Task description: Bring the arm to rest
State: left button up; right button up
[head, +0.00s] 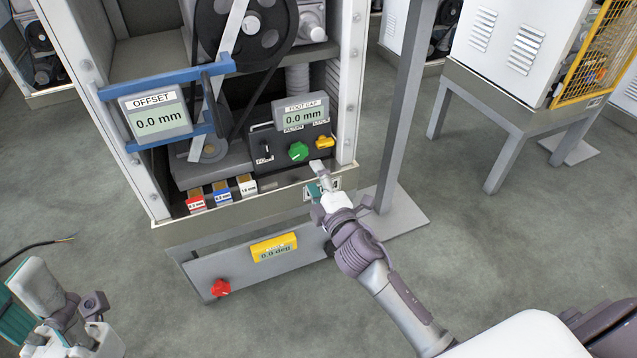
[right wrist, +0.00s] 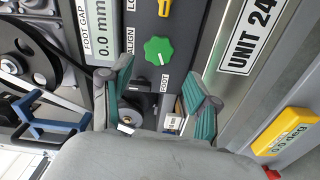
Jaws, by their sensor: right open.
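My right arm reaches in from the lower right of the head view. Its gripper (head: 318,180) is in front of the dispenser frame's lower right ledge, below the yellow handle (head: 324,142) and the green knob (head: 298,151). In the right wrist view the gripper (right wrist: 160,90) has its two teal-padded fingers spread apart, with nothing held between them. The green knob (right wrist: 158,50) lies beyond the fingers, apart from them. My left gripper (head: 60,318) is partly in view at the lower left, clear of the frame; its jaw opening is not clear.
The offset display (head: 155,115) and foot gap display (head: 303,115) read 0.0 mm. Several labelled blocks (head: 221,194) stand on the ledge. A red knob (head: 221,287) and yellow display (head: 274,247) sit low in front.

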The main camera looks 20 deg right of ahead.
jog(key=shift+s, duration=0.8)
